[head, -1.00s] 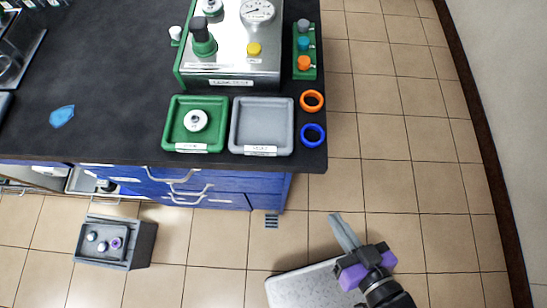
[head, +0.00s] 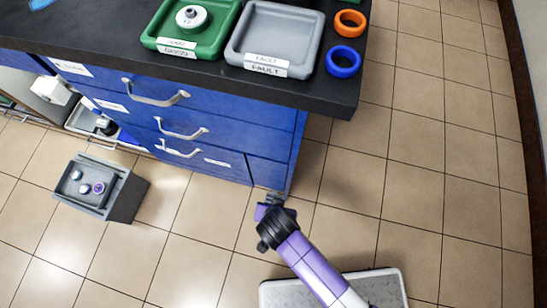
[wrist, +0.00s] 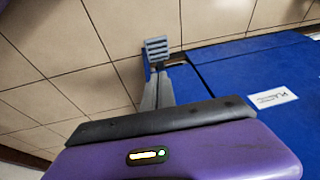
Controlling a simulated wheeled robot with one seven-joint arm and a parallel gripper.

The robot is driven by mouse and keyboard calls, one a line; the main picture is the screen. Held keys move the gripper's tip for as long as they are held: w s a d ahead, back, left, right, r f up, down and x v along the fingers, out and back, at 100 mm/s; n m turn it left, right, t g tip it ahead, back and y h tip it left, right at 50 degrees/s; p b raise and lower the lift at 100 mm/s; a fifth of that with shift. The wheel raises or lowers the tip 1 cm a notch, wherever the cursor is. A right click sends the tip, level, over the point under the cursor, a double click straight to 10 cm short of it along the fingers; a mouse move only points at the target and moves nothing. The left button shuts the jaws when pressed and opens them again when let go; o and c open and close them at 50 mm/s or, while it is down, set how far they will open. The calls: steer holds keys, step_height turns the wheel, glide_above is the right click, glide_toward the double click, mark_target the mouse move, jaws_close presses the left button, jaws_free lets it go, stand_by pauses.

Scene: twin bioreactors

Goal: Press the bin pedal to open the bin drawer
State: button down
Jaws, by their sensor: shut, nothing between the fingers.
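The pedal is a small grey ribbed plate (wrist: 156,47) at the foot of the blue cabinet, seen in the wrist view. My gripper (wrist: 158,72) is shut and empty, its grey fingertips close beside the pedal. I cannot tell whether they touch it. A blue cabinet front (wrist: 245,75) with a white label is to the right in the wrist view and appears shut. In the head view my gripper (head: 272,198) is low at the cabinet's bottom right corner and covers most of the pedal. The blue cabinet (head: 225,135) has several handled drawers, all shut.
A grey box (head: 125,200) with small pieces on top stands on the floor at left. The dark worktop (head: 100,35) overhangs the cabinet, with green (head: 152,40) and grey (head: 235,52) trays. Tiled floor to the right is free.

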steer(key=shift+w+a+f+m+g+h+b, duration=0.2)
steer(key=shift+w+a+f+h+b, duration=0.1)
steer(key=shift+a+f+b, duration=0.25)
steer(key=shift+w+a+f+m+g+h+b, duration=0.1)
steer(key=shift+w+a+f+g+h+b, duration=0.2)
steer(key=shift+f, duration=0.35)
steer(key=b+x, duration=0.7)
steer(key=x, duration=0.5)
steer(key=shift+s+f, duration=0.1)
steer(key=shift+f, duration=0.2)
steer(key=shift+f+b, duration=0.3)
steer(key=shift+f, duration=0.4)
